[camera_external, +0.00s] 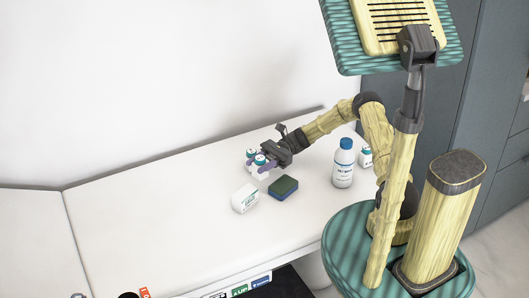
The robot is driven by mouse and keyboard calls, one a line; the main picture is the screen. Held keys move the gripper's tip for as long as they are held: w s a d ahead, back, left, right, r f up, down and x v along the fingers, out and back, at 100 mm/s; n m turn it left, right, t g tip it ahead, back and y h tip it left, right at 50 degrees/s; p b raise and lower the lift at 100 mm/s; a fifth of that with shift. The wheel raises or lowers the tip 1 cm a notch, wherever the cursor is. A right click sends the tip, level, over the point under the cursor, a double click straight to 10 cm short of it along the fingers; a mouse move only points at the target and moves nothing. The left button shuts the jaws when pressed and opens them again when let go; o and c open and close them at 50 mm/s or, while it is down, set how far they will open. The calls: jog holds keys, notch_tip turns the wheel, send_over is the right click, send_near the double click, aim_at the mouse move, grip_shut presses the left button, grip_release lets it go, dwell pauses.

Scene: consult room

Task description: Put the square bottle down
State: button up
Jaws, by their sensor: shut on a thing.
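A white box with green print (245,199) and a dark green and blue sponge (284,188) lie just in front. A tall white bottle with a blue cap (343,164) and a small teal-capped bottle (366,157) stand to the right. The table's left is clear.

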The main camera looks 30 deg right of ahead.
jog(key=w+d+r+m+t+b, duration=0.2)
jog(key=w+d+m+t+b, duration=0.5)
jog(key=w+d+t, duration=0.5)
jog(key=w+d, duration=0.1)
jog(key=d, duration=0.2)
jog(key=shift+w+d+r+m+h, duration=0.15)
jog(key=shift+w+r+m+h, duration=0.2)
jog(key=shift+m+h, duration=0.05)
jog(key=shift+f+b, duration=0.35)
jog(key=shift+f, duration=2.8)
jog(key=shift+f, duration=1.9)
jog(key=shift+f+b, duration=0.15)
jog(key=shift+b, duration=0.15)
